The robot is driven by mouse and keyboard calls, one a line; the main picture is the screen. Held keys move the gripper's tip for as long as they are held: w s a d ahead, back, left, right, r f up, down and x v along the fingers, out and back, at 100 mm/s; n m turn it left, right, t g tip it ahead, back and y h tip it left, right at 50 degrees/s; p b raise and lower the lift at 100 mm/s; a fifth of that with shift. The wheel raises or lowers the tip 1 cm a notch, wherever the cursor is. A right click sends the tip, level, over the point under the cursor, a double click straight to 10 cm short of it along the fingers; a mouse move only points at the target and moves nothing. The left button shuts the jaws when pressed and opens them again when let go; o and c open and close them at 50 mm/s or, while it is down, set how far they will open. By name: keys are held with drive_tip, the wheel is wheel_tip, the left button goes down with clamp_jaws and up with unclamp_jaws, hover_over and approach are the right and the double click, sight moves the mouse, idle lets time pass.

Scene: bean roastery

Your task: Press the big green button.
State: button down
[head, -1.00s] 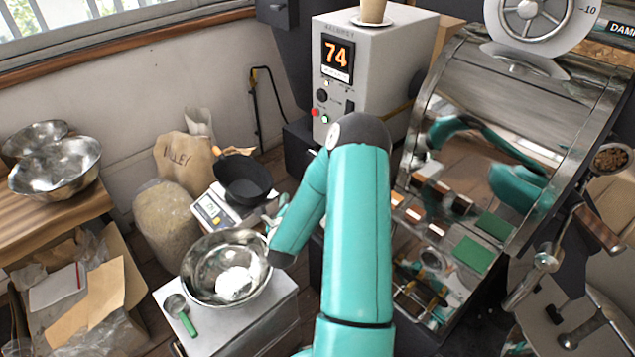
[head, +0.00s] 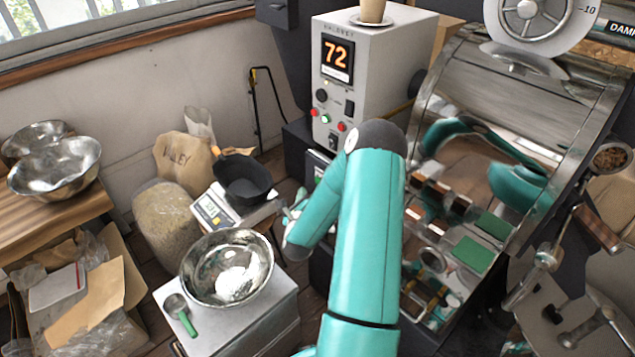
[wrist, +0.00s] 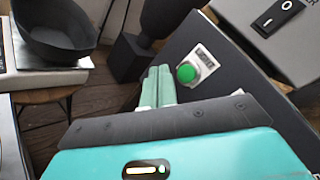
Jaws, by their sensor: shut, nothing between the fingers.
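The big green button (wrist: 186,73) is round and sits on a white plate with a dark label, on a dark panel, in the wrist view. My gripper (wrist: 160,70) is shut and empty, its pale green fingers side by side just left of the button in that view. A gap shows between fingers and button; I cannot tell its depth. In the head view my gripper (head: 290,211) is small, right of the black pan and beyond the steel bowl. My arm covers much of the dark panel there.
A black pan (head: 243,178) on a scale and a steel bowl (head: 227,268) stand left of my gripper. The grey control box (head: 372,70) has a display reading 72, small red and green buttons and a rocker switch (wrist: 278,17). The shiny roaster drum (head: 500,80) is right.

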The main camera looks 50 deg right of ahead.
sight(315, 180)
drive_tip(key=shift+s+d, duration=0.15)
drive_tip(key=shift+d, duration=0.8)
drive_tip(key=shift+s+d, duration=0.1)
drive_tip(key=shift+d, duration=0.8)
idle(0.6)
drive_tip(key=shift+d, duration=0.4)
drive_tip(key=shift+s+d, duration=0.1)
drive_tip(key=shift+d, duration=0.35)
idle(0.7)
drive_tip(key=shift+a, duration=0.85)
drive_tip(key=shift+a, duration=0.15)
drive_tip(key=a, duration=0.4)
drive_tip(key=shift+w+a, duration=0.35)
drive_tip(key=shift+w, duration=0.05)
